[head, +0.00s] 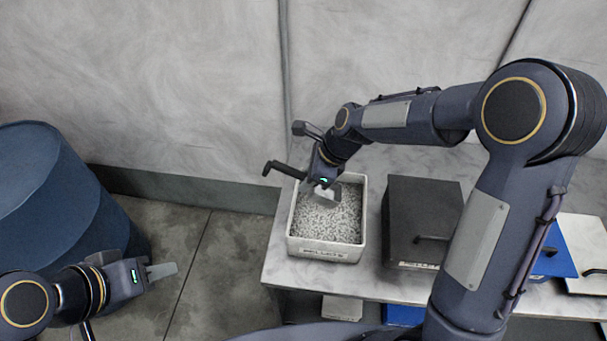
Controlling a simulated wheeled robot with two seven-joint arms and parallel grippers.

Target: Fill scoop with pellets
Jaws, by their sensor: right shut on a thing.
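A white open bin (291,226) with a label reading like "PELLETS" stands on the table and holds grey-white speckled pellets (322,220). My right gripper (328,193) is over the back of the bin, pointing down at the pellets. It is shut on what looks like the scoop, whose dark handle (285,170) sticks out left past the bin's rim. The scoop's bowl cannot be made out clearly, nor whether it holds pellets. My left gripper (162,271) is at the lower left, over the floor and away from the table. Its fingers overlap, so their opening is unclear.
A dark lidded box (420,205) with a handle stands right of the bin. A blue lid (555,250) and a pale lid or box (590,255) lie farther right. A large blue barrel (60,200) stands at the left. The floor between barrel and table is clear.

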